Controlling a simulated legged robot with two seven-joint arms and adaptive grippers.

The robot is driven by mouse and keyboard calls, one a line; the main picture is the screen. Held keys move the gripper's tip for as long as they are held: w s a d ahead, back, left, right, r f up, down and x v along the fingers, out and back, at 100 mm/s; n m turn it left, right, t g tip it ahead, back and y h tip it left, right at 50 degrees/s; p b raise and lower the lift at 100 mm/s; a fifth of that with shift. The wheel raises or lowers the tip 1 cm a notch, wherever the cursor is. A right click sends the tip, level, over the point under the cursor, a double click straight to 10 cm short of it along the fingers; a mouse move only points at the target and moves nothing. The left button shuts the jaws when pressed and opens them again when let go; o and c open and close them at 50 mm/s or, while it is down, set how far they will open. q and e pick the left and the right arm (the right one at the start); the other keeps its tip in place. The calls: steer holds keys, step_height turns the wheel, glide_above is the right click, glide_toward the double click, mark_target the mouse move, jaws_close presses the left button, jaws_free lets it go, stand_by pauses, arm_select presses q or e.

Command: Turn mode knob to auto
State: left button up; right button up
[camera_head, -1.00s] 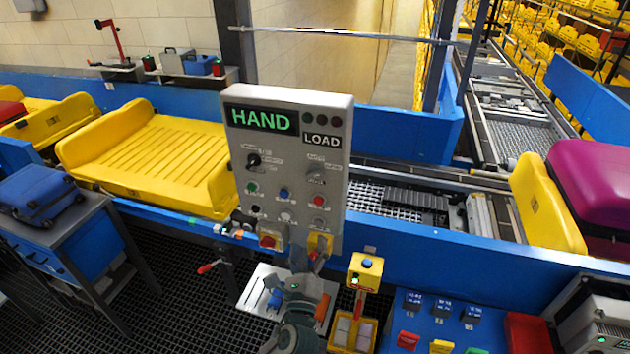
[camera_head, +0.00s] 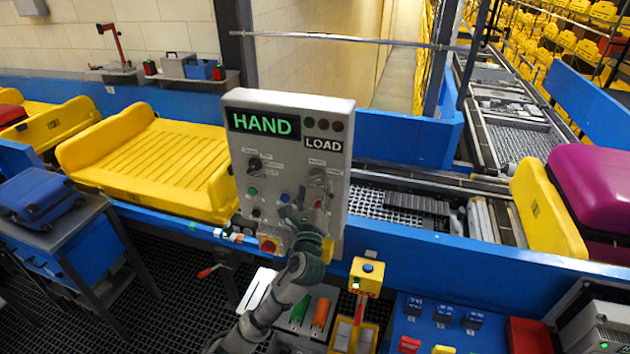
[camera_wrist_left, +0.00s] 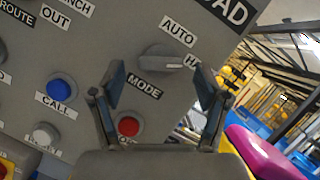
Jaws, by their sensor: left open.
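The grey mode knob (camera_wrist_left: 162,61) is on the control panel, between the AUTO label (camera_wrist_left: 178,34), the partly covered HAND label (camera_wrist_left: 192,62) and the MODE label (camera_wrist_left: 144,88). Its handle lies roughly level across the left wrist view. My left gripper (camera_wrist_left: 160,82) is open, with one finger on each side of the knob's lower area, and nothing is between the fingers. In the head view my left gripper (camera_head: 311,203) is in front of the panel (camera_head: 238,165), close to the knob. The panel display (camera_head: 263,122) reads HAND in green. My right gripper is not in view.
A red button (camera_wrist_left: 128,125) sits just below the knob, between my fingers in the picture. A blue CALL button (camera_wrist_left: 60,90) and a white button (camera_wrist_left: 45,134) are to the left. A yellow tray (camera_head: 150,160) and a purple suitcase (camera_head: 600,190) stand either side of the panel.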

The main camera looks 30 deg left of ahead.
arm_select(q)
steer(key=shift+x, duration=0.95)
steer(key=c, duration=1.2)
steer(key=shift+o, duration=0.2)
